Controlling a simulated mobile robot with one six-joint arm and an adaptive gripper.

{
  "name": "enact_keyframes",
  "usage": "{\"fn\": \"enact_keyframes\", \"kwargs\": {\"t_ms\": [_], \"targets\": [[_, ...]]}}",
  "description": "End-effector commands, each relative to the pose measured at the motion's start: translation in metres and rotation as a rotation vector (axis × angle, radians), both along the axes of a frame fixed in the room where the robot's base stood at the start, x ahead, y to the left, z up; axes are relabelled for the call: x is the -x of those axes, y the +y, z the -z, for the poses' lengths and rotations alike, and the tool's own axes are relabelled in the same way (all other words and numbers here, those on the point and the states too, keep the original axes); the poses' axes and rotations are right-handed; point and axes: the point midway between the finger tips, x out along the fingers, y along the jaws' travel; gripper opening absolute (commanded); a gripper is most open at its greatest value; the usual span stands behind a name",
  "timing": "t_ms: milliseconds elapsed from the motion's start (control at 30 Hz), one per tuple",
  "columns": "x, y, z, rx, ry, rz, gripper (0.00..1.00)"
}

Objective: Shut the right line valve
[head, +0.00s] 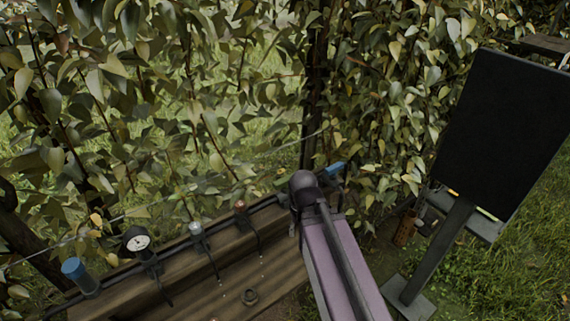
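A dark pipe (175,247) runs along the back of a wooden bench in the head view, rising to the right. A blue lever-like piece (335,169) shows at its right end, just beyond my arm. It looks like a valve handle, but its setting is too small to tell. Two small fittings, one pale-topped (196,229) and one reddish-topped (240,207), stand on the pipe further left. My arm reaches up from the bottom and covers part of the pipe's right end. My gripper's fingers do not show.
A round white-faced gauge (137,241) and a blue-capped cylinder (73,269) stand at the left. A dark panel (503,128) on a stand is at the right. Leafy branches fill the back.

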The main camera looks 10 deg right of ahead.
Motion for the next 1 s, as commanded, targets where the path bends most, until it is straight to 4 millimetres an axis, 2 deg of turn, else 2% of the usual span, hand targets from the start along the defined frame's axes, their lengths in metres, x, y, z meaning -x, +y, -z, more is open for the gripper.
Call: {"fn": "enact_keyframes", "kwargs": {"t_ms": [33, 1000], "targets": [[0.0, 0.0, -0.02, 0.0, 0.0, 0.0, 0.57], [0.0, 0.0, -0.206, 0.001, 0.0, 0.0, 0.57]]}}
